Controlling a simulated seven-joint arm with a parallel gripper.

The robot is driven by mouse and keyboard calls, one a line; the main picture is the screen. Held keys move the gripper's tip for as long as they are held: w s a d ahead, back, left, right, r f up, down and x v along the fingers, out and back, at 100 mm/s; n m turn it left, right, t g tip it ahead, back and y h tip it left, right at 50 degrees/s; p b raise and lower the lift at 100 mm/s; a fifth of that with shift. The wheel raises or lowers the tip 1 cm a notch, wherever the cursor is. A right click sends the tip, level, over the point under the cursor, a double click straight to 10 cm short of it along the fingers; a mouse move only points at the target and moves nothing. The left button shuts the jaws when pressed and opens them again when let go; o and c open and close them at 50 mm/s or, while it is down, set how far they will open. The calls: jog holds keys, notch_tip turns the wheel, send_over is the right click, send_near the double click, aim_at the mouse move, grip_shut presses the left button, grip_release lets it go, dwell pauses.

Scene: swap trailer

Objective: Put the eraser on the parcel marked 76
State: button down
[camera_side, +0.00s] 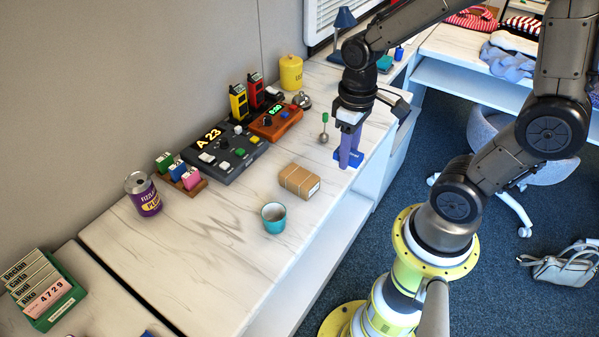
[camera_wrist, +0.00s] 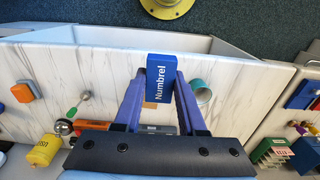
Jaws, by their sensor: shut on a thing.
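My gripper (camera_side: 350,150) is shut on a blue block with white lettering "Numbrel", which I take as the eraser (camera_side: 345,161). In the wrist view the eraser (camera_wrist: 160,78) sits between the purple fingertips (camera_wrist: 159,84). It is by the front edge of the counter; whether it touches the top I cannot tell. A brown parcel (camera_side: 299,181) lies on the counter, left of and nearer than the gripper. Its pale label is too small to read. In the wrist view the parcel (camera_wrist: 150,105) is mostly hidden behind the eraser and fingers.
A teal cup (camera_side: 273,217) stands just nearer than the parcel. A green-handled spoon-like thing (camera_side: 323,127) is left of the gripper. A black panel reading "A 23" (camera_side: 222,152), an orange timer box (camera_side: 275,121) and a purple can (camera_side: 143,194) stand toward the wall.

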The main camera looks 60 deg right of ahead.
jog(key=w+d+f, duration=0.1)
jog(key=w+f, duration=0.3)
jog(key=w, duration=0.5)
send_over(300, 175)
notch_tip(300, 175, down, 6)
jog(key=shift+s+a+r, duration=0.1)
jog(key=shift+s+r, duration=0.05)
jog(key=shift+r, duration=0.1)
jog(key=shift+f, duration=1.7)
jog(key=shift+f, duration=0.15)
jog(key=shift+c, duration=2.4)
grip_release()
